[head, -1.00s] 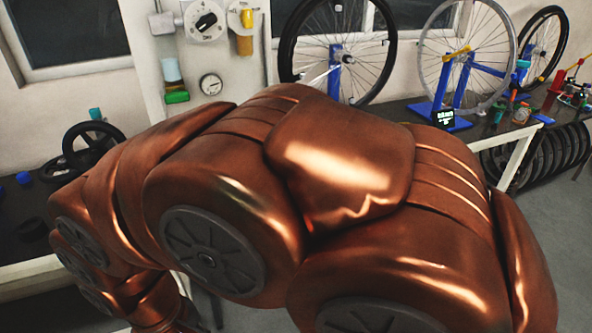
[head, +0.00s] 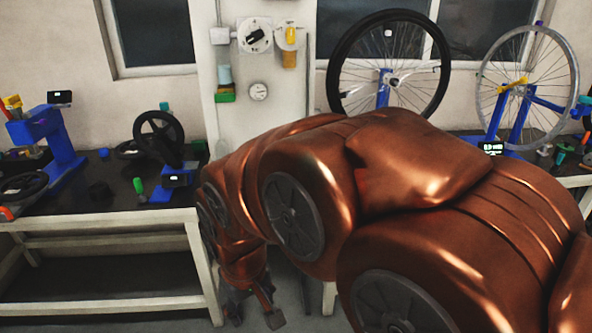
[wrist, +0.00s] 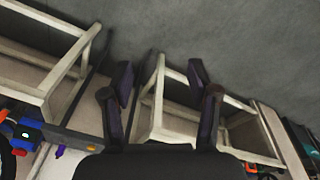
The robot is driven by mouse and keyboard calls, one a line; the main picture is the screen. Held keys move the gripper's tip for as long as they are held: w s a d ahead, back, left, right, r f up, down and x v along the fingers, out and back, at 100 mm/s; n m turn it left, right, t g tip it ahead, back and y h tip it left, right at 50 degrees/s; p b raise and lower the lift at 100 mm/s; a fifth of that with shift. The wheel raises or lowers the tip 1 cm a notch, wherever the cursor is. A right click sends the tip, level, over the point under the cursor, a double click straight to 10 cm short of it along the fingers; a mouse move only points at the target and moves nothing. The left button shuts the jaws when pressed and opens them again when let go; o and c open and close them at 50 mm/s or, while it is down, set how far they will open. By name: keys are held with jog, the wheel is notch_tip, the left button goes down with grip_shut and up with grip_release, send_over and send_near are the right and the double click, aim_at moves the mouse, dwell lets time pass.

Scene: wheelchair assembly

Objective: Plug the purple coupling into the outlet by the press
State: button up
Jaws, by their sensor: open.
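My gripper (head: 254,308) hangs low in front of the gap between the two benches in the head view. In the wrist view its two dark fingers (wrist: 161,80) are spread apart, with nothing between them but floor and bench frame beyond. A small purple piece (wrist: 60,150) shows at the lower left of the wrist view; I cannot tell whether it is the coupling. A blue stand with a black handwheel (head: 160,135), possibly the press, is on the left bench. Another blue device (head: 50,140) stands further left. I cannot make out the outlet.
Truing stands with wheels (head: 388,65) are at the right. My arm hides much of the right bench.

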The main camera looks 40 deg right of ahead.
jog(key=w+d+f+m+t+h+b, duration=0.1)
jog(key=w+d+f+t+h+b, duration=0.2)
jog(key=w+d, duration=0.8)
jog(key=w+d+m+t+h+b, duration=0.1)
jog(key=w+d+m+t+b, duration=0.2)
jog(key=w+d, duration=0.85)
jog(key=w+d+f+t+h+b, duration=0.1)
jog(key=w+d+t+b, duration=0.35)
jog(key=d, duration=0.65)
jog(key=w+d+t+h+b, duration=0.25)
jog(key=w+d+t, duration=0.25)
jog(key=d, duration=0.6)
jog(key=shift+n+y, duration=0.3)
jog(key=shift+y, duration=0.15)
jog(key=shift+x, duration=3.6)
jog(key=shift+f, duration=0.1)
jog(key=shift+c, duration=0.2)
grip_shut()
